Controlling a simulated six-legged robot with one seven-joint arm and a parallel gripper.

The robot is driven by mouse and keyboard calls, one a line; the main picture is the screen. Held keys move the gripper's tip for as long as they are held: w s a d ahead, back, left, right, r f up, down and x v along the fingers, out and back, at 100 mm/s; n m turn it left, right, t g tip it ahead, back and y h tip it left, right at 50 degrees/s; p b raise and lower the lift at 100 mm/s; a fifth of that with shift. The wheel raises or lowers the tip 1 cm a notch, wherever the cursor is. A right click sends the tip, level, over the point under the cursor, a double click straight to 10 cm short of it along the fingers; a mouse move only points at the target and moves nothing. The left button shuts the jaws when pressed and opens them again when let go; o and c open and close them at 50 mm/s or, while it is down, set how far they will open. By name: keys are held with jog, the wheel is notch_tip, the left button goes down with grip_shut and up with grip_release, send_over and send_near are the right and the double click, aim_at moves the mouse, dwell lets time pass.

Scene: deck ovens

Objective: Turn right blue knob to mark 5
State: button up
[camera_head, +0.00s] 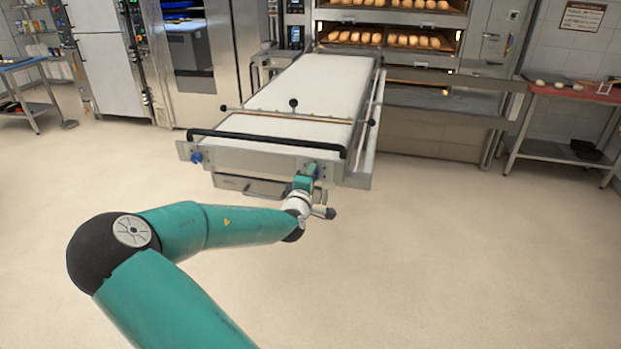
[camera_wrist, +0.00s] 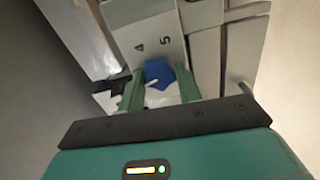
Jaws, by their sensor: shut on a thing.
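The right blue knob (camera_wrist: 158,71) sits between the two green fingers of my gripper (camera_wrist: 159,78) in the wrist view. The fingers are shut on it, one on each side, and hide part of it. The printed marks 4 (camera_wrist: 139,46) and 5 (camera_wrist: 165,42) show on the metal plate just above the knob. I cannot tell for sure which mark the knob points to. In the head view my gripper (camera_head: 308,174) is at the right end of the loader's front panel, and the right knob is mostly hidden there. The left blue knob (camera_head: 196,158) is at the panel's left end.
The loader (camera_head: 318,80) with its white belt runs back to the deck oven (camera_head: 390,38), which holds loaves. A black handle bar (camera_head: 250,138) crosses just above the panel. A red-topped table (camera_head: 575,95) stands at right. The floor around the loader's front is clear.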

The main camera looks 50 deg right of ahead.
jog(key=m, duration=2.6)
jog(key=shift+s+d+r+m, duration=0.1)
jog(key=shift+s+r+m, duration=0.05)
jog(key=shift+s+m, duration=0.25)
jog(key=o, duration=1)
jog(key=v, duration=1.3)
jog(key=shift+s+a, duration=0.15)
jog(key=shift+a, duration=0.2)
